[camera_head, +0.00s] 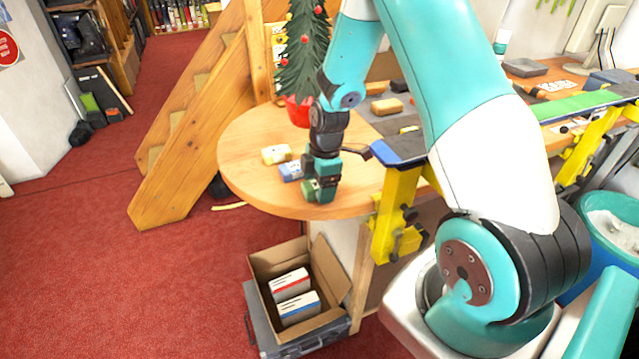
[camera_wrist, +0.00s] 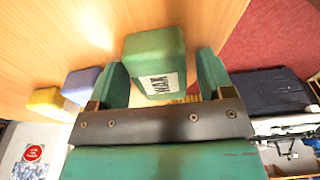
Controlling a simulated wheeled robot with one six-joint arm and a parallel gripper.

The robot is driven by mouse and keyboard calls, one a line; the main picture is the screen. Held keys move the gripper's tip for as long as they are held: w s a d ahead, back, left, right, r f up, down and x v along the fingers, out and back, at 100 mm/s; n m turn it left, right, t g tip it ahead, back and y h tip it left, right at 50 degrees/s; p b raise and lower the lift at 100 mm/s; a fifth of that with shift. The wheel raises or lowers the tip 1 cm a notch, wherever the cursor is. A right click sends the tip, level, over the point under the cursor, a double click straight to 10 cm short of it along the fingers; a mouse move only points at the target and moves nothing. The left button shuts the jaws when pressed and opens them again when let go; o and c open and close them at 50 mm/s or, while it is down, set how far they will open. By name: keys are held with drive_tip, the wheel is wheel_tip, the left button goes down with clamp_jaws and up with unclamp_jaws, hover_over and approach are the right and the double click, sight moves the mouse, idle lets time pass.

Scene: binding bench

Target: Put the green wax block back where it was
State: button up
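The green wax block (camera_wrist: 153,50) carries a white label and is between the two fingers of my gripper (camera_wrist: 163,78) in the wrist view. A gap shows between the block and the right finger, and the left finger is beside it, so the fingers look open around the block. In the head view my gripper (camera_head: 320,188) points down at the near edge of the round wooden table (camera_head: 245,135). It largely hides the block there, and whether the block rests on the table is hard to tell.
A blue block (camera_head: 291,171) and a yellow block (camera_head: 276,154) are just left of my gripper on the table. An open cardboard box (camera_head: 333,318) with white packets stands below. A small tree in a red pot (camera_head: 299,110) is behind. Yellow clamps (camera_head: 395,212) are at right.

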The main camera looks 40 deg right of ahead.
wheel_tip(320, 180, up, 11)
drive_tip(key=d+b, duration=0.1)
drive_tip(key=b, duration=0.1)
drive_tip(key=s+a+r+m, duration=0.1)
drive_tip(key=s+a+r, duration=0.1)
drive_tip(key=a+r, duration=0.3)
drive_tip(key=s+a+r+m+y, duration=0.1)
drive_tip(key=s+a+r+m, duration=0.2)
drive_tip(key=s+a, duration=0.6)
drive_tip(key=s+a+r+m+y, duration=0.1)
drive_tip(key=s+a+r+m, duration=0.2)
drive_tip(key=s+a, duration=0.6)
drive_tip(key=shift+s+a+m+y, duration=0.25)
drive_tip(key=shift+s+m+y, duration=0.15)
drive_tip(key=shift+s, duration=0.75)
